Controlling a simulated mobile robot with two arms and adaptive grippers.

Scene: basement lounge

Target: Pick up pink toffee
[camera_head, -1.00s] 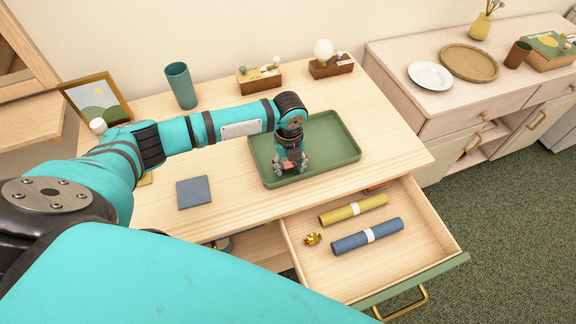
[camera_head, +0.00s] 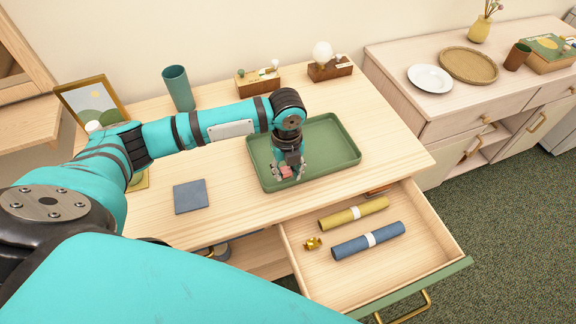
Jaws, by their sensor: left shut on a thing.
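The pink toffee (camera_head: 285,171) shows as a small pink piece between the fingers of my left gripper (camera_head: 287,173). My left gripper points down over the left part of the green tray (camera_head: 330,163) and is shut on the toffee. The fingers and wrist hide part of the toffee. I cannot tell whether the toffee touches the tray floor. The rest of the tray that shows is empty. My right gripper is not in view.
The drawer below is open, holding a yellow roll (camera_head: 353,213), a blue roll (camera_head: 368,240) and a gold wrapped piece (camera_head: 312,243). A blue-grey square (camera_head: 190,197), a teal cup (camera_head: 178,88) and a picture frame (camera_head: 92,101) are on the desk.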

